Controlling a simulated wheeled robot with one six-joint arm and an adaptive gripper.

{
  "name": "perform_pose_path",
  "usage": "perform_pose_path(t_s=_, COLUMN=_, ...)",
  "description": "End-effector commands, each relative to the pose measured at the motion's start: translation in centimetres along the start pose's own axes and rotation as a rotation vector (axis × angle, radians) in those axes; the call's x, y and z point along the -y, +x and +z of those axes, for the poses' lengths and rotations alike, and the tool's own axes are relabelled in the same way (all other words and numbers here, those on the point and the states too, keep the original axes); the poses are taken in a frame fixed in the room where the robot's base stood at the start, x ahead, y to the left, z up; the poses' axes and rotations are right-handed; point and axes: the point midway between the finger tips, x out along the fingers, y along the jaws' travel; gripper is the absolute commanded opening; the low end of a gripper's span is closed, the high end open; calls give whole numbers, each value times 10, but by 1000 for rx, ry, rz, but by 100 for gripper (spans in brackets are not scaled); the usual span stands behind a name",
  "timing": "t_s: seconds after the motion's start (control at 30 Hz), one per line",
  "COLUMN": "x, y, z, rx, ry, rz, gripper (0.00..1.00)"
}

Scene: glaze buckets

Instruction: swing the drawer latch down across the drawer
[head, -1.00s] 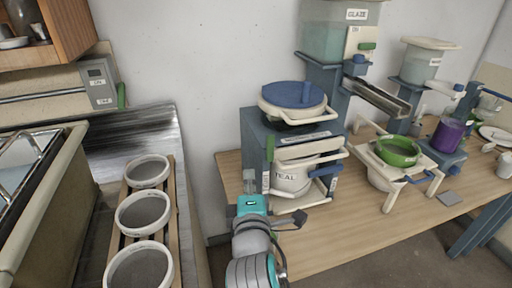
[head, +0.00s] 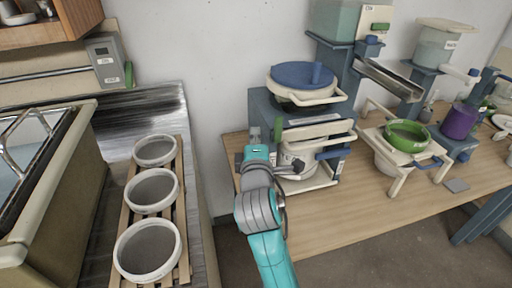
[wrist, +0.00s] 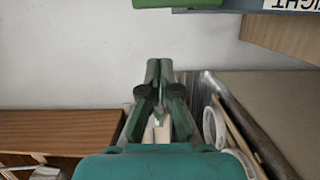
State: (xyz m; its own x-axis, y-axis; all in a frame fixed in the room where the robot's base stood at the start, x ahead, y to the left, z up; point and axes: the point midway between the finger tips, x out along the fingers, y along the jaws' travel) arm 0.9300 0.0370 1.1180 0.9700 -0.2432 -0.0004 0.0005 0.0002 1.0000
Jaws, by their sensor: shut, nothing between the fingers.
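The green drawer latch (head: 279,128) stands upright at the left edge of the cream drawer (head: 318,130), in the blue-grey stand under the blue-lidded pan (head: 303,75). It is not across the drawer front. My gripper (head: 254,134) is shut and empty, just left of the latch at about its height; a small gap shows in the picture, but the depth between them is unclear. In the wrist view, my gripper's fingers (wrist: 158,72) are together, and a green bar, probably the latch (wrist: 178,4), shows at the top edge.
A cream bucket (head: 296,162) sits below the drawer. A rack with several round sieves (head: 150,188) lies to the left of my arm. A green bowl (head: 407,137) on a cream stand is to the right. The wall behind my gripper is bare.

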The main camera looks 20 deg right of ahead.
Motion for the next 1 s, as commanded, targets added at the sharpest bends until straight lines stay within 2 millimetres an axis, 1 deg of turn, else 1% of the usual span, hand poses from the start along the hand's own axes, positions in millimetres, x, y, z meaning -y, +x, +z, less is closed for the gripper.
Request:
perform_pose_path(t_s=0.03, x=-1, y=10, z=1, rx=2, ry=0, rz=1, gripper=0)
perform_pose_path(t_s=0.07, x=-1, y=15, z=0, rx=1, ry=0, rz=1, gripper=0)
perform_pose_path(t_s=0.1, x=0, y=17, z=7, rx=2, ry=0, rz=0, gripper=0)
perform_pose_path(t_s=0.2, x=0, y=20, z=22, rx=3, ry=0, rz=0, gripper=0)
perform_pose_path(t_s=0.4, x=0, y=23, z=36, rx=-1, ry=1, rz=1, gripper=0)
perform_pose_path(t_s=1.0, x=-1, y=24, z=40, rx=-1, ry=21, rz=-4, gripper=0)
